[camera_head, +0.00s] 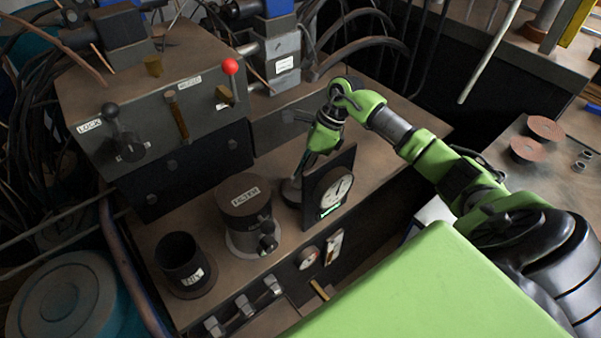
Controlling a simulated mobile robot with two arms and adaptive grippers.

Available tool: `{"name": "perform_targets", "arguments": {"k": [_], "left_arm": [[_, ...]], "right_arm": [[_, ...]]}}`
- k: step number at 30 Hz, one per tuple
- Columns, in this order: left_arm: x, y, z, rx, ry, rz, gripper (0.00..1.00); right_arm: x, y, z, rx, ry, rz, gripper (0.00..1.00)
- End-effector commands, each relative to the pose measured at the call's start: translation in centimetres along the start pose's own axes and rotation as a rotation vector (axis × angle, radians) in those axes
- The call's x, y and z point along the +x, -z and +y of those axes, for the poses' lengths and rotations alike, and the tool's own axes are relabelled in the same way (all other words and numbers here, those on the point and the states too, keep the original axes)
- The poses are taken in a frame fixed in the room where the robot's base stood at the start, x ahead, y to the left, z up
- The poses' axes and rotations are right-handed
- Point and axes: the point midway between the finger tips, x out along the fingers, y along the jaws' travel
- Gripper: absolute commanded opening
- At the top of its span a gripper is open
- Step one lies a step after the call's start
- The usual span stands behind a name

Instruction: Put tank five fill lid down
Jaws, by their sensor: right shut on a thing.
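My right gripper (301,172) points down behind the gauge panel, its fingers close together on a small dark round thing (290,191), which looks like the lid. The gauge panel hides part of it, and I cannot tell whether it touches the brown bench top. The black cylinder labelled FILL (183,267) stands open at the top, at the front left of the bench, well left of the gripper. My left gripper is not in view.
A canister with a brown top labelled FILTER (246,215) stands between the fill cylinder and the gauge panel (329,190). A grey control box (150,95) with a red-knobbed lever (229,72) stands behind. Flap discs (528,150) lie on the right table.

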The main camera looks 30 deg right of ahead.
Motion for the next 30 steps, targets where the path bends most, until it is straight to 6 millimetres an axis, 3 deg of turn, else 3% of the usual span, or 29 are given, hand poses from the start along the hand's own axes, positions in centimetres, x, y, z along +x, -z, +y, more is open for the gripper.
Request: {"name": "perform_targets", "arguments": {"k": [1, 3, 17, 30], "left_arm": [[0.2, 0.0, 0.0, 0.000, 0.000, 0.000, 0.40], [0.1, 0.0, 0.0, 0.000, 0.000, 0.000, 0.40], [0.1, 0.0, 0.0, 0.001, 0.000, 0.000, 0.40], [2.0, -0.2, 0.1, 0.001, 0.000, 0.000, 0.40]], "right_arm": [[0.1, 0.1, 0.0, 0.000, 0.000, 0.000, 0.27], [0.1, 0.0, 0.0, 0.000, 0.000, 0.000, 0.39], [-0.9, -0.1, -0.1, -0.001, 0.003, -0.001, 0.39], [-9.7, -0.1, -0.1, 0.000, 0.005, -0.001, 0.39]]}}
